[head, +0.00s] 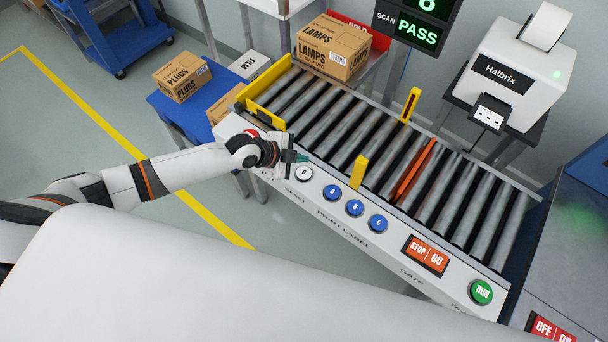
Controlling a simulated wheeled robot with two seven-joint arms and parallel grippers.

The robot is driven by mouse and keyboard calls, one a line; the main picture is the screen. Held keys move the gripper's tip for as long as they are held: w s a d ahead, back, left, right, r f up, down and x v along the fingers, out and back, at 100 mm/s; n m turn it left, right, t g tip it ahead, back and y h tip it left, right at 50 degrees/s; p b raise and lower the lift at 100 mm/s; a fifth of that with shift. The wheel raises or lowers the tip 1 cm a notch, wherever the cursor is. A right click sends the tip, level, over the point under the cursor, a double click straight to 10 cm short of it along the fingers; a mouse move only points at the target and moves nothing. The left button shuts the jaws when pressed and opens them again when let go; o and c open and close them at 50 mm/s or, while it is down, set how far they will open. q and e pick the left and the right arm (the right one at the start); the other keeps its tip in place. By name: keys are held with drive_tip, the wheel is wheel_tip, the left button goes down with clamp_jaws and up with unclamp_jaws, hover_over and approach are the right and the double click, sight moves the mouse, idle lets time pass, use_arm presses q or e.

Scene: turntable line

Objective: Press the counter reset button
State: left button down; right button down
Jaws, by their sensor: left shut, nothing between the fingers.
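The reset button (304,173) is a small white round button at the left end of the white control panel (330,210), with the word RESET printed below it. My left gripper (299,157) is shut and empty. Its tips are just behind and above the button in the head view, close to it. I cannot tell whether they touch the panel. The button's face is mostly visible. A counter display (428,8) with a green digit is cut off by the top edge. My right gripper is not in view.
Blue buttons A, B, C (354,208), a red STOP/GO switch (425,254) and a green RUN button (481,292) lie along the panel. Behind it is the roller conveyor (340,120) with yellow posts and a LAMPS box (333,47). A label printer (515,75) stands behind right.

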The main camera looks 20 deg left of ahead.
sight(300, 175)
use_arm(q)
drive_tip(key=shift+f+b, duration=1.55)
drive_tip(key=shift+f, duration=0.75)
drive_tip(key=shift+f+b, duration=0.4)
drive_tip(key=shift+b, duration=0.05)
drive_tip(key=shift+f+b, duration=0.5)
drive_tip(key=shift+f, duration=0.05)
idle(0.6)
drive_tip(key=shift+r, duration=0.1)
drive_tip(key=shift+r+p, duration=0.75)
drive_tip(key=shift+r, duration=0.1)
drive_tip(key=shift+r, duration=0.15)
